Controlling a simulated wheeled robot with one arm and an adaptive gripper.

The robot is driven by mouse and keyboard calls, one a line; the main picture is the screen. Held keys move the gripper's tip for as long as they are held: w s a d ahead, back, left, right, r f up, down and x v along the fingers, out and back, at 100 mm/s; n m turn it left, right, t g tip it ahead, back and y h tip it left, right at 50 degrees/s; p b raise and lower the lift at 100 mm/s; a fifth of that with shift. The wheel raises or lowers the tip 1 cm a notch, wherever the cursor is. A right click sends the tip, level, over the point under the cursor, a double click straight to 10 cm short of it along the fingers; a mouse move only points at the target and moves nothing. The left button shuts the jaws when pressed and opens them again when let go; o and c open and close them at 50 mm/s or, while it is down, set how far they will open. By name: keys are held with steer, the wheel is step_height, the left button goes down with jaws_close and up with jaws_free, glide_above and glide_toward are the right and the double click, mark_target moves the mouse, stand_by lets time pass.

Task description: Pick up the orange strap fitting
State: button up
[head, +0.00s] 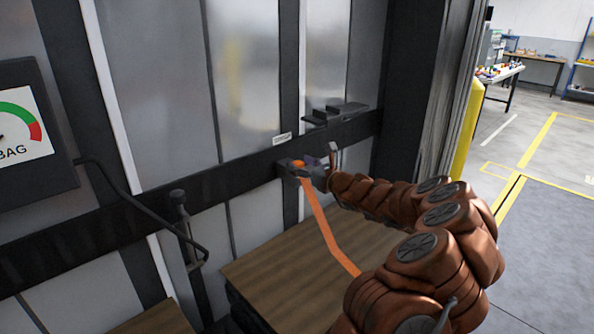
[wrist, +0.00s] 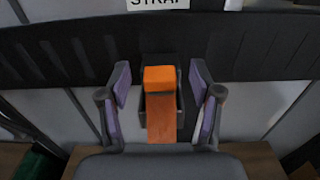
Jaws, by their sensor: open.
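The orange strap fitting (wrist: 159,79) sits in a dark holder (wrist: 181,104) on the black wall rail, and an orange strap (wrist: 161,118) hangs down from it. In the head view the fitting (head: 298,163) shows at the rail, left of my gripper's end, with its strap (head: 325,232) running down to the right behind my arm. My gripper (wrist: 161,90) is open, with one purple-padded finger on each side of the fitting and visible gaps between. In the head view my gripper (head: 318,163) is partly hidden by its own wrist and the fitting.
A black bracket (head: 335,114) juts from the wall above the rail. A bent dark rod (head: 140,205) and a gauge panel (head: 30,125) are on the left. A wooden-topped surface (head: 290,275) lies below. Open floor (head: 545,230) is at right, past a yellow post (head: 467,130).

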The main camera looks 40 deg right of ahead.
steer(key=shift+w+a+f, duration=0.1)
steer(key=shift+w, duration=0.7)
jaws_close()
